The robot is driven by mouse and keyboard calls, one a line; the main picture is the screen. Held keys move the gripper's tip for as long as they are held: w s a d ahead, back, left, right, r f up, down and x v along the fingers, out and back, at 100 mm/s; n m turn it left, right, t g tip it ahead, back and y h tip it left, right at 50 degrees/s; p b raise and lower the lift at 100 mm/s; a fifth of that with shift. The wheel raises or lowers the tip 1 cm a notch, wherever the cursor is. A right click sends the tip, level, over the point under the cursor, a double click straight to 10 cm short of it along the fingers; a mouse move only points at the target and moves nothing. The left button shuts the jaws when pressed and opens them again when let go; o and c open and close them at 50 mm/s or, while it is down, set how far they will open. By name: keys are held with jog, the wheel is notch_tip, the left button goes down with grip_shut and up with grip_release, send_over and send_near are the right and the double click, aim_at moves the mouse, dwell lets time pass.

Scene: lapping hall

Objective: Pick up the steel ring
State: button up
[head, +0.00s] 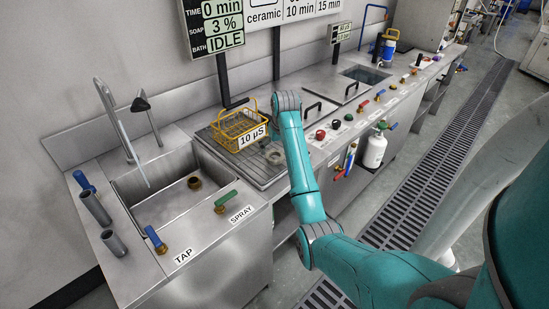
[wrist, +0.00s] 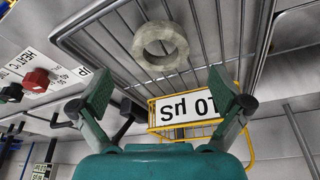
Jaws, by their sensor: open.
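The steel ring (wrist: 161,66) is a thick, dull grey ring lying flat on the wire drain rack (wrist: 203,38). In the head view my arm hides the gripper.
A yellow wire basket (head: 221,138) with a "10 µS" label stands on the rack beside the ring. A sink (head: 160,205) with tap and spray valves lies left. Red and black knobs (head: 320,135) and a lidded bath (head: 362,76) lie right.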

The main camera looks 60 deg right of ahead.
aim_at(275, 154)
jog(key=x, duration=0.4)
jog(key=shift+a+f, duration=0.1)
jog(key=shift+c, duration=0.3)
jog(key=c, duration=1.4)
